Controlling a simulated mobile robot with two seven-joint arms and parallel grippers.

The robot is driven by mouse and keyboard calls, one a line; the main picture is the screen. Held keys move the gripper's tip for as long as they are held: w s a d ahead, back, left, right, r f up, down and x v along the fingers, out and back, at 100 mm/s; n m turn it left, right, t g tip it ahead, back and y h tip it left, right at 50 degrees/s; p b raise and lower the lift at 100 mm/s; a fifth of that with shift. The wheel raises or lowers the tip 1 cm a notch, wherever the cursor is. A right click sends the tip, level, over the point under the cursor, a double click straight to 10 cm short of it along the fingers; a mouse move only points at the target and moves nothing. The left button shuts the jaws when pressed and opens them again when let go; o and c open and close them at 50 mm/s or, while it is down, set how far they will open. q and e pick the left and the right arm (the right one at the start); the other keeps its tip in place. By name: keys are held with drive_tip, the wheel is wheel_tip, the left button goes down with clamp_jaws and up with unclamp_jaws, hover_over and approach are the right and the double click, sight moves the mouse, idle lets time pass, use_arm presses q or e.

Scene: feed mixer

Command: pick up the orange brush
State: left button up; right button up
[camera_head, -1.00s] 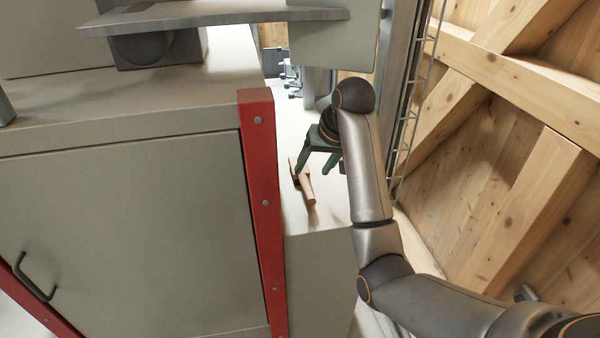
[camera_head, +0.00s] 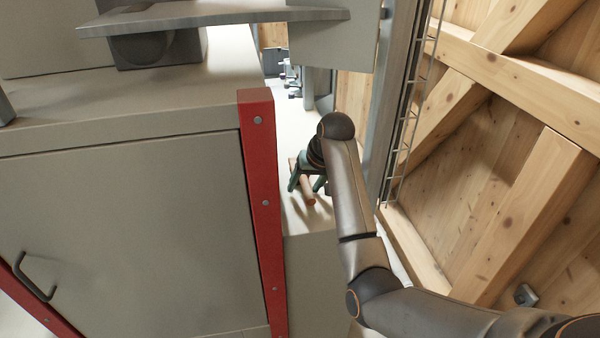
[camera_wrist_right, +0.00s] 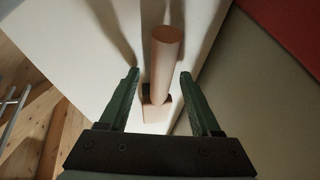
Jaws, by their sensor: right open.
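In the wrist view both fingers (camera_wrist_right: 160,78) stand apart from the handle, with gaps on both sides. My arm and gripper partly hide the brush in the head view. My left gripper is not in view.
A red post (camera_head: 262,200) and a grey cabinet (camera_head: 130,220) stand just left of the ledge (camera_head: 308,238). A metal plate (camera_head: 215,16) overhangs at the top. A metal upright (camera_head: 398,110) and a wooden wall (camera_head: 520,190) are close on the right.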

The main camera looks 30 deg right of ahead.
sight(305, 181)
clamp_jaws()
idle(0.3)
drive_tip(key=shift+r, duration=0.15)
wheel_tip(305, 181, up, 10)
drive_tip(key=shift+f+b, duration=0.1)
drive_tip(key=shift+b, duration=0.25)
idle(0.3)
drive_tip(key=c, duration=0.7)
unclamp_jaws()
clamp_jaws()
